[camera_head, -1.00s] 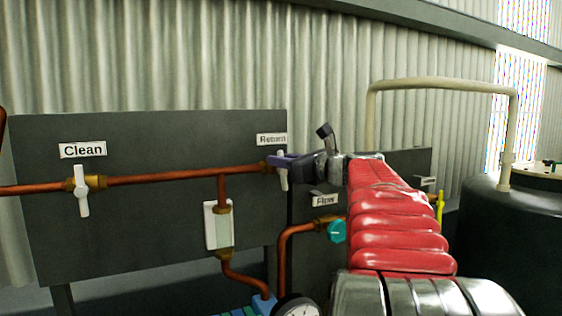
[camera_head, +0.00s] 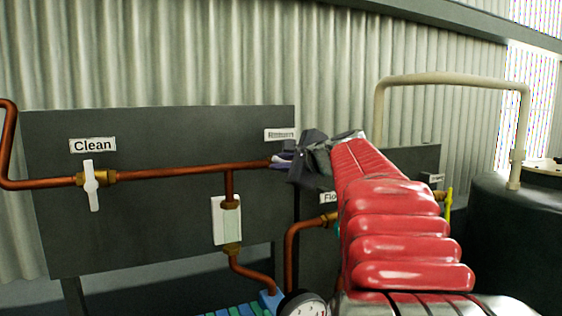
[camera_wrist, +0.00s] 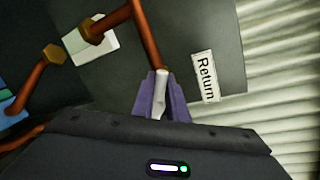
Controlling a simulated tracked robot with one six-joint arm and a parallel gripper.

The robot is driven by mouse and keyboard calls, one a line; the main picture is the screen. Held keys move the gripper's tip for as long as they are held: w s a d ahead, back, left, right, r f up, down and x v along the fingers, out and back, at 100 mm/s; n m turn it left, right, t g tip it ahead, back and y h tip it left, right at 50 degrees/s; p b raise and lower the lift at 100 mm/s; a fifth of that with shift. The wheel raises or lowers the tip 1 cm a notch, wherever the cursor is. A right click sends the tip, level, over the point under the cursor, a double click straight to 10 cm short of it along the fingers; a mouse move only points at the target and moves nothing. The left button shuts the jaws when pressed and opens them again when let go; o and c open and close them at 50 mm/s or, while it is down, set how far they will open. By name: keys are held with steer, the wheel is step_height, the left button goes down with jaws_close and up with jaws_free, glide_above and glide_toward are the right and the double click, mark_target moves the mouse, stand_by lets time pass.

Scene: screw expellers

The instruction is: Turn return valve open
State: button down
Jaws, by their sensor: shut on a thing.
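The return valve's white handle (camera_wrist: 161,95) shows in the wrist view between the two purple fingers of my gripper (camera_wrist: 160,100). The fingers are shut on it. The handle lies roughly in line with the copper pipe in that view. In the head view my gripper (camera_head: 283,159) is at the right end of the copper pipe, just below the Return label (camera_head: 280,134). The handle and valve body are hidden there by the gripper and wrist. The Return label (camera_wrist: 205,76) also shows beside the gripper in the wrist view.
The Clean valve (camera_head: 91,185) has an upright white handle on the left of the dark panel (camera_head: 150,235). A sight glass (camera_head: 226,220) hangs below the pipe. A gauge (camera_head: 303,306) is at the bottom. A black tank (camera_head: 515,240) stands right.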

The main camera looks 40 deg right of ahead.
steer(key=shift+w+a+f+n+h, duration=0.1)
steer(key=shift+a+f+n+h, duration=0.1)
steer(key=shift+n, duration=0.35)
steer(key=shift+w+a+f+n+h, duration=0.1)
steer(key=shift+a+n+h, duration=0.1)
steer(key=shift+n, duration=0.35)
steer(key=shift+f+n+g+h, duration=0.2)
steer(key=shift+f+n+h, duration=0.05)
steer(key=shift+n, duration=0.35)
steer(key=shift+f+n+g+h, duration=0.2)
steer(key=shift+n+h, duration=0.05)
steer(key=shift+n, duration=0.35)
steer(key=shift+f, duration=0.1)
steer(key=c, duration=1.7)
jaws_free()
steer(key=shift+d, duration=0.1)
steer(key=shift+c, duration=0.2)
steer(key=shift+s, duration=0.1)
steer(key=shift+s, duration=0.1)
